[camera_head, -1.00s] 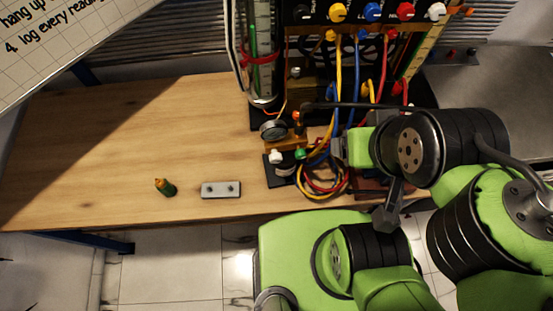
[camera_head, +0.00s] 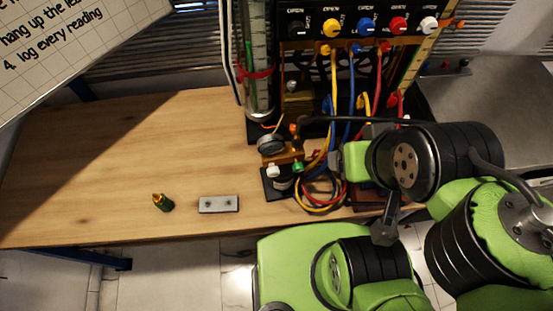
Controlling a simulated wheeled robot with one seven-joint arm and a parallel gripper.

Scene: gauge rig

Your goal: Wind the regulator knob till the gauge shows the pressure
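The small round gauge (camera_head: 270,144) stands at the front of the rig, left of my arm. Its face is too small and tilted to read. It sits by a brass block (camera_head: 285,157). A green knob (camera_head: 298,167) and a white knob (camera_head: 273,171) are just in front of the block, and a small orange-red part (camera_head: 294,130) is behind it. I cannot tell which one is the regulator knob. My arm reaches in from the right. A dark part (camera_head: 386,222) hangs below its wrist and may be my gripper; its fingers cannot be made out.
Coiled red, yellow and blue hoses (camera_head: 322,194) lie right of the knobs, close to my arm. A panel of coloured knobs (camera_head: 366,28) rises behind. A grey plate (camera_head: 219,204) and a green-and-brass fitting (camera_head: 162,202) lie on the wooden bench (camera_head: 110,150), whose left side is mostly clear.

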